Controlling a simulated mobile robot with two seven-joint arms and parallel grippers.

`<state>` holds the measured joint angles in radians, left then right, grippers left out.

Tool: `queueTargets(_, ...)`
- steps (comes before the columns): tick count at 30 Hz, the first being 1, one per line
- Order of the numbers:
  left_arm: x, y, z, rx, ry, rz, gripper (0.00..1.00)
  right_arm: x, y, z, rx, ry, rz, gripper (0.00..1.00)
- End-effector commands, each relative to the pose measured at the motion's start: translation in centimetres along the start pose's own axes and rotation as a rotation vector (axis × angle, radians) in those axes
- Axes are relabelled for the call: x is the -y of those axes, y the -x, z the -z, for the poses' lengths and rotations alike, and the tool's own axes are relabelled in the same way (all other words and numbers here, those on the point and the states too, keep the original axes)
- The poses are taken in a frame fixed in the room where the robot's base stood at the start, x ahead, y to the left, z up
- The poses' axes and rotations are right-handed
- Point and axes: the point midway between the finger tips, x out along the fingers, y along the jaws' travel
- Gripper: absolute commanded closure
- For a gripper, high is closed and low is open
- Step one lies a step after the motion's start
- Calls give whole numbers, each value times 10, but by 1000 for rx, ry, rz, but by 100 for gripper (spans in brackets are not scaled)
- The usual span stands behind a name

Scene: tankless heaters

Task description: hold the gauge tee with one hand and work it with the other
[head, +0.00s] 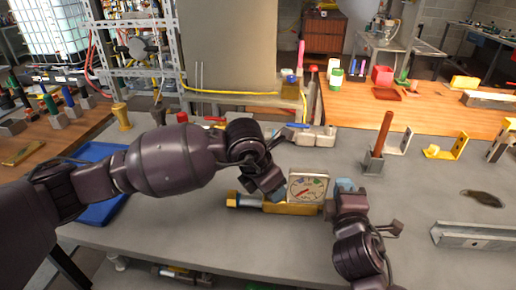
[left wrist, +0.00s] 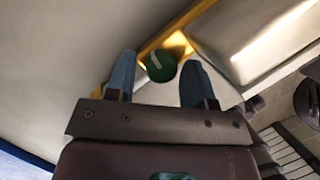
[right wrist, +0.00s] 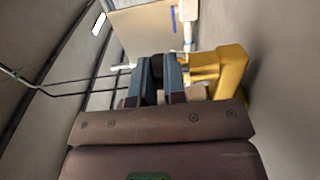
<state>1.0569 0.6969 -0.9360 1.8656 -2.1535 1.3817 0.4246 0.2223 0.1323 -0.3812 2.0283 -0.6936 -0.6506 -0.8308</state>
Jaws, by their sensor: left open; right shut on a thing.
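The gauge tee lies on the grey bench, its brass body (head: 290,209) running left to right and its square white dial (head: 307,188) facing the head camera. My right gripper (head: 340,187) is shut on its right end; in the right wrist view the blue fingers (right wrist: 161,80) are close together beside the yellow body (right wrist: 230,70). My left gripper (head: 275,192) is open just left of the dial. In the left wrist view its blue fingers (left wrist: 155,80) stand apart on either side of a round green knob (left wrist: 161,66) with a pale stripe. The knob is hidden in the head view.
A blue tray (head: 98,213) lies at the left, partly behind my left arm. A brown-handled tool (head: 380,135) stands in a grey holder behind the right gripper. A metal channel (head: 475,236) lies at the right. The bench between is mostly clear.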

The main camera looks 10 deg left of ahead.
Motion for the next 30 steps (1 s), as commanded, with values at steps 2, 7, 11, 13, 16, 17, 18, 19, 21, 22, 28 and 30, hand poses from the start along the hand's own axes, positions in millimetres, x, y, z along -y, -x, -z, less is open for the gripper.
queueTargets(2,3,0,0,0,-58,31,43,0,0,2,-3,-1,-1,100)
queueTargets(7,2,0,0,1,-177,80,43,0,0,1,-2,0,0,100)
queueTargets(11,1,0,0,-1,-265,116,43,0,0,0,0,0,0,100)
queueTargets(13,1,0,0,-1,-311,135,43,0,0,0,1,1,0,100)
queueTargets(16,0,0,0,-1,-378,161,43,0,0,0,1,1,0,100)
queueTargets(17,-1,0,0,-1,-397,169,43,0,0,0,1,1,0,100)
queueTargets(18,-1,0,-1,0,-424,179,43,0,0,0,0,1,0,100)
queueTargets(19,-1,0,-1,0,-444,188,43,0,0,0,0,1,0,100)
queueTargets(21,-2,0,-1,0,-490,206,43,0,0,0,0,1,0,100)
queueTargets(22,-2,0,-1,1,-509,214,43,0,0,0,0,1,0,100)
queueTargets(28,-3,-1,-2,0,-643,268,43,0,0,0,0,0,0,100)
queueTargets(30,-4,-1,-2,1,-691,288,43,0,0,0,0,0,0,100)
